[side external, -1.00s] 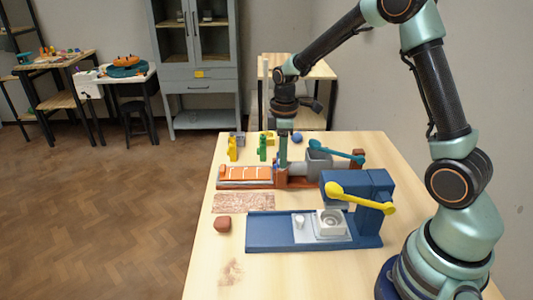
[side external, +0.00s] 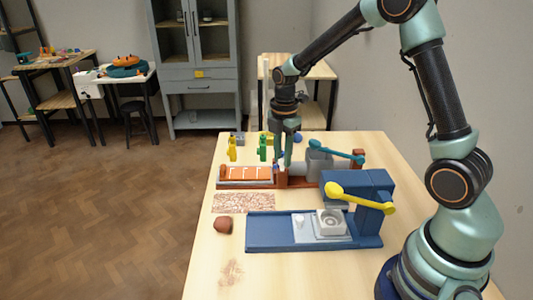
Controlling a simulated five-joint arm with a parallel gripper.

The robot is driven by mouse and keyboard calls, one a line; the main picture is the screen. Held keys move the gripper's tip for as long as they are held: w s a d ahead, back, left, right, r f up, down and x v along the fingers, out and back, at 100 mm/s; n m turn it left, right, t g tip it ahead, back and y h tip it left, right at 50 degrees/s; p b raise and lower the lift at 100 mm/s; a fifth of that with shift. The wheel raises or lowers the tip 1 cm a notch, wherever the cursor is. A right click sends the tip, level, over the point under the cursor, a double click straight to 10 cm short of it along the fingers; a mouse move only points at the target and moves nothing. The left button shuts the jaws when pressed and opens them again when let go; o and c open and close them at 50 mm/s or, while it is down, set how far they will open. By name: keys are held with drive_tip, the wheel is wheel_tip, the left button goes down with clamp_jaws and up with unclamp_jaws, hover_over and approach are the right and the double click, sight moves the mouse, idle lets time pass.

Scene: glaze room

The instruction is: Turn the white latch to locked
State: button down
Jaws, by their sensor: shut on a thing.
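My gripper (side external: 284,160) points down at the middle of the rear brown-and-orange machine (side external: 248,184). It is shut on a small part there; its fingers hide that part, and I cannot tell its colour or whether it is the white latch. A small white piece (side external: 299,221) stands on the grey plate of the front blue machine (side external: 268,233). It is apart from my gripper, and it is too small to tell whether it is a latch.
The front machine has a yellow lever (side external: 362,198), the rear one a teal lever (side external: 335,151). A brown lump (side external: 223,225) and a speckled mat (side external: 243,203) lie to the left. Small yellow and green figures (side external: 232,149) stand behind. The table's front left is clear.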

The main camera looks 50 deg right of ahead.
sight(282, 160)
drive_tip(key=shift+r+n, duration=0.1)
drive_tip(key=shift+n, duration=0.2)
drive_tip(key=c, duration=0.7)
unclamp_jaws()
drive_tip(key=shift+o, duration=0.2)
wheel_tip(282, 160, up, 12)
